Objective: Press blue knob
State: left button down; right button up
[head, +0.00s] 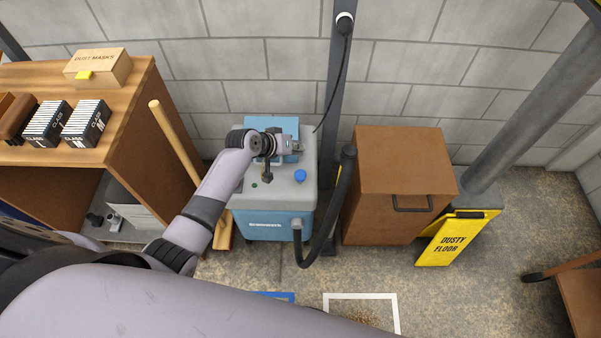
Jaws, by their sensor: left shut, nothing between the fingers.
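The blue knob (300,175) stands on the grey top of a blue machine (270,226) near the middle of the head view. My left arm comes in from the lower left and reaches over the machine. My left gripper (298,146) is shut and empty. In the picture it is a little above the knob, toward the machine's back, with a visible gap between them. Whether it touches the machine's top cannot be told. My right gripper is not in view.
A black hose (325,220) and a dark post stand right of the knob. A brown cabinet (396,187) and a yellow floor sign (457,238) are further right. A wooden shelf (130,120) with a dust mask box (98,68) is at left.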

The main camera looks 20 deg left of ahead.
pick_arm(q)
jog(key=b, duration=0.7)
send_over(300, 171)
jog(key=f, duration=0.6)
jog(key=shift+s+a+f, duration=0.25)
jog(key=shift+s+f, duration=0.05)
jog(key=shift+f, duration=0.05)
jog(key=shift+f+b, duration=0.6)
jog(key=shift+f, duration=0.5)
jog(key=shift+f, duration=0.1)
jog(key=shift+f, duration=0.3)
jog(key=shift+f+b, duration=0.85)
jog(key=shift+f, duration=0.2)
dwell(0.3)
jog(key=shift+s+f, duration=0.1)
jog(key=shift+f, duration=0.3)
dwell(0.5)
